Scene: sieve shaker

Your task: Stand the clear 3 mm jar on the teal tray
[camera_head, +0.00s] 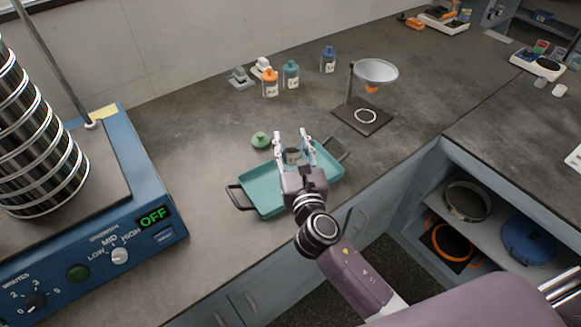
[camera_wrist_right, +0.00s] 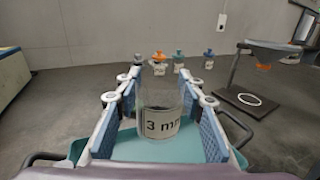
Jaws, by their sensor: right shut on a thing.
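The clear 3 mm jar (camera_wrist_right: 160,105) is upright between the blue finger pads of my right gripper (camera_wrist_right: 160,118) in the right wrist view. In the head view, my right gripper (camera_head: 294,150) is over the teal tray (camera_head: 262,202), shut on the jar (camera_head: 292,156). The tray lies on the bench near its front edge, with a dark handle at each end. It also shows below the jar in the right wrist view (camera_wrist_right: 140,150). I cannot tell whether the jar's base touches the tray. My left gripper is not in view.
A green lid-like piece (camera_head: 260,140) lies behind the tray. Orange (camera_head: 270,84), teal (camera_head: 291,76) and blue (camera_head: 329,60) bottles stand further back. A funnel stand (camera_head: 362,117) is at the right. The blue sieve shaker (camera_head: 150,195), its display reading OFF, fills the left.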

